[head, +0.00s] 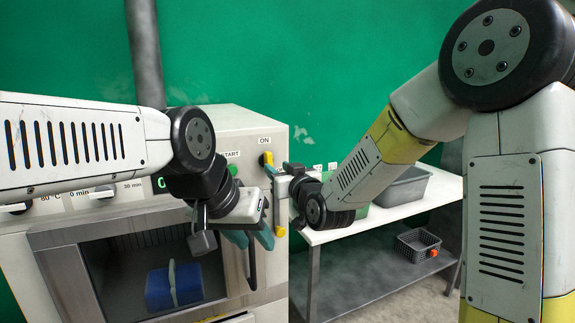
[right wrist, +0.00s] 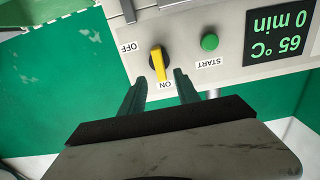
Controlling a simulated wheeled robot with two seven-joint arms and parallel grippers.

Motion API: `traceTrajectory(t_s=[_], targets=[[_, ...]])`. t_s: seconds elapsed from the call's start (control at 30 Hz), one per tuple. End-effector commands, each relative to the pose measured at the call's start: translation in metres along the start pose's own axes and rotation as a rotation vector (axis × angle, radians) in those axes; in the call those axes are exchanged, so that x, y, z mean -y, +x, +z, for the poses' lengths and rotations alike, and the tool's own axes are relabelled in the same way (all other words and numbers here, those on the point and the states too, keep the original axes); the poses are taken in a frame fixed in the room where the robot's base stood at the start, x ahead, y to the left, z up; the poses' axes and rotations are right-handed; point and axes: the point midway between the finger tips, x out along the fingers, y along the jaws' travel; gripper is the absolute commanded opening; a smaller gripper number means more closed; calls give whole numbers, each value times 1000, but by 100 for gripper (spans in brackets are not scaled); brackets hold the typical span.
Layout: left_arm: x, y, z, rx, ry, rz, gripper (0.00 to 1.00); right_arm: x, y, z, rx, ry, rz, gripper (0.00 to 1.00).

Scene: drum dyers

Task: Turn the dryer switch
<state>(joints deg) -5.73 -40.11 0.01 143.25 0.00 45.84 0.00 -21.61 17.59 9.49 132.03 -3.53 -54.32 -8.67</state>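The yellow dryer switch (right wrist: 157,62) is a small knob on the dryer's pale panel. In the right wrist view, which is upside down, its end points at the ON label, and the OFF label is to its upper left. In the head view the switch (head: 266,159) is at the panel's upper right. My right gripper (right wrist: 159,76) is open, with its two dark green fingers on either side of the switch's ON end; contact is not clear. It also shows in the head view (head: 270,170). My left gripper (head: 251,238) has its fingers apart, low in front of the dryer.
The dryer (head: 222,125) has a green START button (right wrist: 209,42) and a display (right wrist: 279,32) reading 65 °C, 0 min. A blue bundle (head: 185,286) shows behind its window. A white table (head: 425,195) with a grey bin (head: 405,187) stands right; a dark basket (head: 417,246) is below.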

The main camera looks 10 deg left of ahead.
Motion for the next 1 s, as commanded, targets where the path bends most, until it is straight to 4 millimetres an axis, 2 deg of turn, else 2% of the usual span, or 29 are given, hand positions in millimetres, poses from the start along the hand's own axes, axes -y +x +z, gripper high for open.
traceTrajectory(t_s=[0.2,0.4,0.77,0.93,0.97,1.0], targets=[[0,0,0,0,0,0,36,0,36,1,1,0,0,38],[0,0,0,0,0,0,36,0,60,1,2,0,1,38],[0,0,0,0,0,0,36,-1,66,1,3,0,1,38],[0,0,0,0,0,0,36,-1,65,0,3,0,1,5],[0,0,0,0,0,0,36,-1,65,0,3,0,1,0],[0,0,0,0,0,0,36,-1,65,0,3,0,1,0]])
